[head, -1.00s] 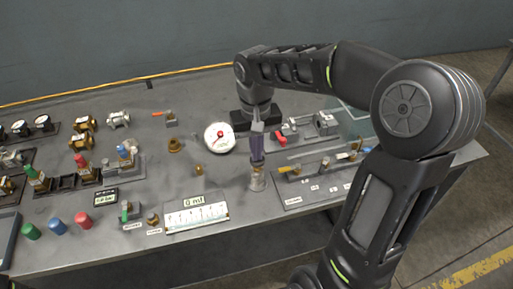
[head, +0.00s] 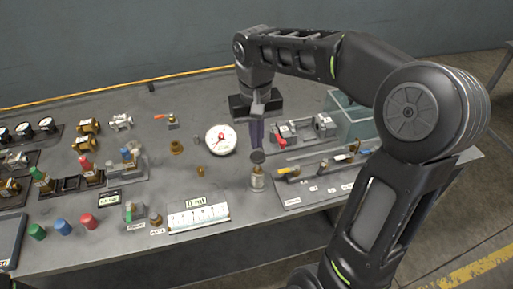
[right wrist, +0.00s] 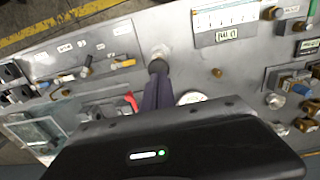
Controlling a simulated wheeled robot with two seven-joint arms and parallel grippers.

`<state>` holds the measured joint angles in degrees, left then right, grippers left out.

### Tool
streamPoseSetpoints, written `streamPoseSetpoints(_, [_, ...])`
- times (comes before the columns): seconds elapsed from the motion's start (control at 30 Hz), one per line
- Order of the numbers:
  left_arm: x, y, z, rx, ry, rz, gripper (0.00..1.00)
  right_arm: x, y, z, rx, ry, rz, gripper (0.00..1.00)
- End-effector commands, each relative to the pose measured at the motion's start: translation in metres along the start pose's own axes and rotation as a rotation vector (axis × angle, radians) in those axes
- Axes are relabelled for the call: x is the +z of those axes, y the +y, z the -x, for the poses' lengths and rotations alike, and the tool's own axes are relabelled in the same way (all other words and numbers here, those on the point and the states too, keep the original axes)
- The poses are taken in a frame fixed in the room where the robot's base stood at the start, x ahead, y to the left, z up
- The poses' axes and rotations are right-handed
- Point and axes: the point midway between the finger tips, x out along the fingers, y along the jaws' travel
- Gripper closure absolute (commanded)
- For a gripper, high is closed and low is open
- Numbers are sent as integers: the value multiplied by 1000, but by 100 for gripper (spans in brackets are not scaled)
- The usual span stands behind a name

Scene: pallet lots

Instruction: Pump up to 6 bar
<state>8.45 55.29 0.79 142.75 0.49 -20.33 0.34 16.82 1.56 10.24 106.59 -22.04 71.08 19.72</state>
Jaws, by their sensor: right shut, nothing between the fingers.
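A small upright hand pump (head: 257,181) with a round dark knob (head: 257,157) on top stands near the front middle of the bench. In the right wrist view the knob (right wrist: 157,66) is at the fingertips. My right gripper (head: 257,146) is shut and empty, pointing down right above the knob; I cannot tell whether it touches. A white round gauge (head: 220,139) with a red centre lies left of the gripper; its reading is too small to make out. It shows partly behind the fingers in the right wrist view (right wrist: 192,98). My left gripper is out of view.
A tray with a yellow-handled part (head: 310,187) and a red-levered fixture (head: 293,133) are on the right. Valves and coloured caps (head: 88,221) fill the left. A small brass part (head: 200,171) stands near the pump.

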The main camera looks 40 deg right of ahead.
Motion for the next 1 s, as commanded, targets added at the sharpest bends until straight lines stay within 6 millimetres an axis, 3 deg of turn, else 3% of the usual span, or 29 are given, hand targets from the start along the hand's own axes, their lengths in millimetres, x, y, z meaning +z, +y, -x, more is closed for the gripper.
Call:
streamPoseSetpoints(0.23, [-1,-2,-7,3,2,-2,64,-1,0,49,-1,5,0,100])
streamPoseSetpoints(0.33, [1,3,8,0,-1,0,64,-1,0,67,0,2,0,100])
streamPoseSetpoints(1.0, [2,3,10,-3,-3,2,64,-1,0,72,0,3,0,100])
